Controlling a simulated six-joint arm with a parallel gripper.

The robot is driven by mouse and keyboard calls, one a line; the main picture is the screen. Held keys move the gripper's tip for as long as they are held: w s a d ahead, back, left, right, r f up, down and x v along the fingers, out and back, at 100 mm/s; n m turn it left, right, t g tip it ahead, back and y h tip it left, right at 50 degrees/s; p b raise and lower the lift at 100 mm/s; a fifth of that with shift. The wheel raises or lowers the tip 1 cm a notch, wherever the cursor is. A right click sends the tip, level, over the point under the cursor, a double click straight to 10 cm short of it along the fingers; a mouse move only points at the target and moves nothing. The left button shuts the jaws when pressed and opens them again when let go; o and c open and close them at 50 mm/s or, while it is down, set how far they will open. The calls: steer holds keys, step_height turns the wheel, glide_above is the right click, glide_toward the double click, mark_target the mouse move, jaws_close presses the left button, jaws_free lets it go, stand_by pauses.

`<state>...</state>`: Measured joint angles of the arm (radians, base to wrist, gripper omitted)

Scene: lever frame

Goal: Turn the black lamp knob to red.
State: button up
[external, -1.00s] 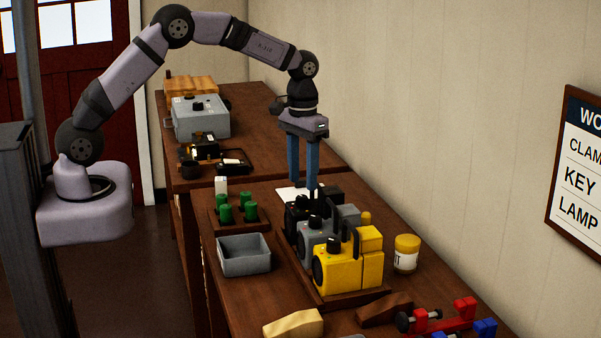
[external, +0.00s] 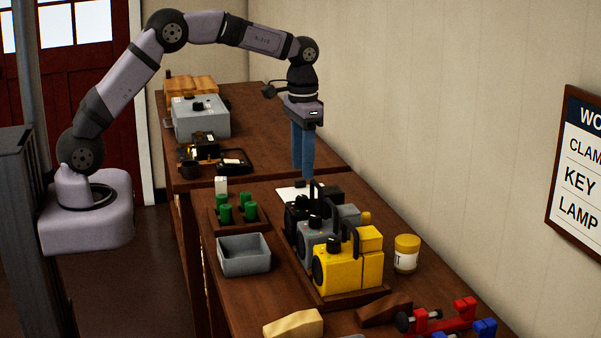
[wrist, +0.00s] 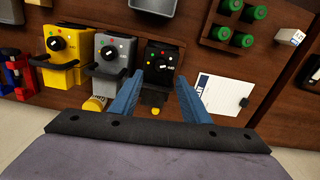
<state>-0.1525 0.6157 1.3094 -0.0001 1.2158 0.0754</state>
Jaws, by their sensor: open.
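The black lamp (wrist: 164,58) stands at one end of a row of three lamps. Its dark round knob (wrist: 166,60) faces the wrist camera, with small coloured dots around it; the knob's pointing direction is too small to tell. My gripper (wrist: 160,76) is open and empty, its two blue fingers on either side of the black lamp's lower part in the wrist view. In the external view my gripper (external: 303,178) is above the black lamp (external: 296,217), which is partly hidden by the grey lamp.
The grey lamp (wrist: 108,50) and yellow lamp (wrist: 58,45) stand beside it, with upright handles. A white paper (wrist: 217,94) lies on the other side. Green cylinders (external: 224,214), a grey tray (external: 244,268) and a yellow-lidded jar (external: 406,255) are nearby.

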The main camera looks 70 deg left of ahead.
mark_target(302, 196)
steer(key=shift+r+m, duration=0.1)
steer(key=shift+m, duration=0.7)
steer(key=shift+f+p, duration=1.15)
steer(key=shift+f, duration=2.55)
steer(key=c, duration=1.1)
